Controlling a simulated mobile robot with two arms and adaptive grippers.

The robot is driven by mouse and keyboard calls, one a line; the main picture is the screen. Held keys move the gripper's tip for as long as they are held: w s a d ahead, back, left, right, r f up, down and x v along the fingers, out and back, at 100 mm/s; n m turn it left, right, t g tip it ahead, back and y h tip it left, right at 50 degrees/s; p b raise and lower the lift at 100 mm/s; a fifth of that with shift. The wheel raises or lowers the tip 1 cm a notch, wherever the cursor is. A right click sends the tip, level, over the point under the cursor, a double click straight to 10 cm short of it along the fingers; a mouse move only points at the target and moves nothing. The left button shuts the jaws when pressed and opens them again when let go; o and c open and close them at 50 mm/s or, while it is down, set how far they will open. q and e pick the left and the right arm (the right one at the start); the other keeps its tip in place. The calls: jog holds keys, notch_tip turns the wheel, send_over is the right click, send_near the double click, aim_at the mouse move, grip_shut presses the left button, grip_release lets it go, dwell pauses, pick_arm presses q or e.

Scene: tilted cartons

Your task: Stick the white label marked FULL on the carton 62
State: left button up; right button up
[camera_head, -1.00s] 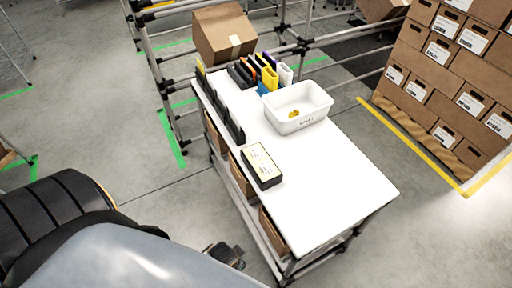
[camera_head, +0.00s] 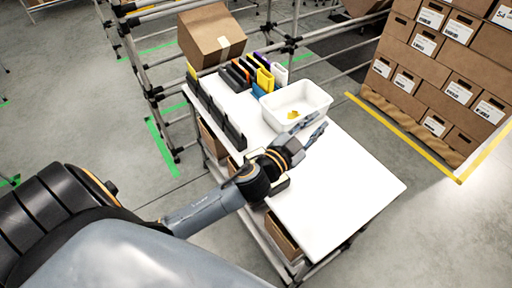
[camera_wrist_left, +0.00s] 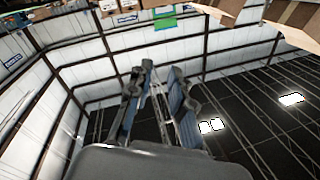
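The label pad is mostly hidden behind my left arm, with a pale edge (camera_head: 281,185) showing, so I cannot make out a label marked FULL. My left gripper (camera_head: 318,130) is above the table, in front of the white bin, apart from the carton. In the left wrist view its two fingers (camera_wrist_left: 162,72) stand apart with nothing seen between them. My right gripper is not in view.
A white bin (camera_head: 298,97) with small yellow things inside stands on the table (camera_head: 345,190). Coloured folders (camera_head: 262,76) and black holders (camera_head: 215,112) line the back and left edge. Stacked labelled cartons (camera_head: 440,70) stand at the right. The table's front right is clear.

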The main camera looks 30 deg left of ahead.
pick_arm(q)
jog(key=d+r+m+g+h, duration=0.2)
jog(key=d+m+g+h, duration=0.5)
jog(key=d+m+h, duration=0.6)
jog(key=m+g+y, duration=0.2)
jog(key=g+y, duration=0.9)
jog(key=y, duration=0.5)
send_near(256, 155)
jog(key=f+b, duration=0.2)
jog(key=s+d+f+b, duration=0.1)
jog(key=b, duration=0.1)
jog(key=f+b, duration=0.2)
jog(key=b, duration=0.1)
jog(key=shift+s+d+f, duration=0.25)
jog(key=shift+s+f, duration=0.05)
jog(key=shift+s, duration=0.05)
jog(key=shift+f+b, duration=0.4)
jog(key=shift+f, duration=0.1)
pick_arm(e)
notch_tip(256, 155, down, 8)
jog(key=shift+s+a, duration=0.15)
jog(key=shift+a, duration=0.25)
